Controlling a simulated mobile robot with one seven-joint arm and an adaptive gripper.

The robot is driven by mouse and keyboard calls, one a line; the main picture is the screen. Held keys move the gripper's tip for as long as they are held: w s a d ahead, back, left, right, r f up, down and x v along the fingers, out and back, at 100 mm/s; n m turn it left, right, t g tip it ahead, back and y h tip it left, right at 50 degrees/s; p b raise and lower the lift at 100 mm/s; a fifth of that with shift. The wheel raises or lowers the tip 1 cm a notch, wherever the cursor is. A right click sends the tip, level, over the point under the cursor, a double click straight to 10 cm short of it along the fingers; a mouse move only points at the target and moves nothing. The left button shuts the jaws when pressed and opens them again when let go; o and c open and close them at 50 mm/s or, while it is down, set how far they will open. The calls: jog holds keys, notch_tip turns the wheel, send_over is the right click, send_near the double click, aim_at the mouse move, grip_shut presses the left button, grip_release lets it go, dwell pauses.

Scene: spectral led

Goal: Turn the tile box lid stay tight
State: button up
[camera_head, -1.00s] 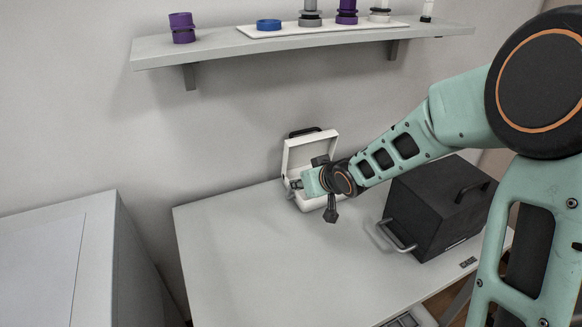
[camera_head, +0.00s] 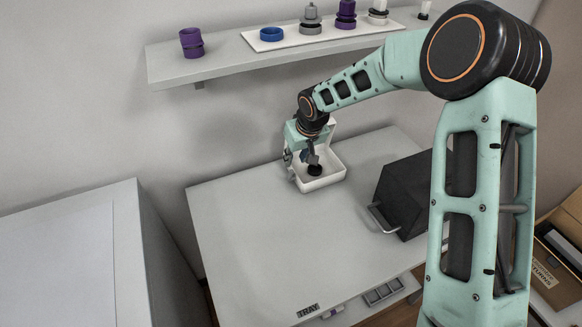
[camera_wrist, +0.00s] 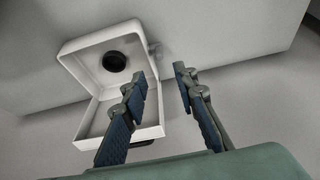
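The white tile box (camera_head: 326,181) stands at the back of the table with its lid (camera_head: 328,128) up. A black round piece (camera_head: 314,170) lies inside, and it also shows in the wrist view (camera_wrist: 114,61). My gripper (camera_head: 312,160) points down over the box, in front of the lid. In the wrist view my gripper (camera_wrist: 160,82) is open, with nothing between its fingers. The left finger overlaps the box in that view; contact cannot be told. A small grey part (camera_wrist: 153,48) shows at the box's side; whether it is the lid stay is unclear.
A black case (camera_head: 402,195) with a metal handle stands to the right on the table (camera_head: 260,235). The table's front left is clear. A shelf (camera_head: 215,62) above holds several purple, blue and grey pieces. A cardboard box (camera_head: 560,260) stands lower right.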

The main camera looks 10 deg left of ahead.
aim_at(291, 171)
jog(key=p+x, duration=0.1)
jog(key=x, duration=0.9)
jog(key=shift+r, duration=0.1)
jog(key=shift+c, duration=0.3)
grip_shut()
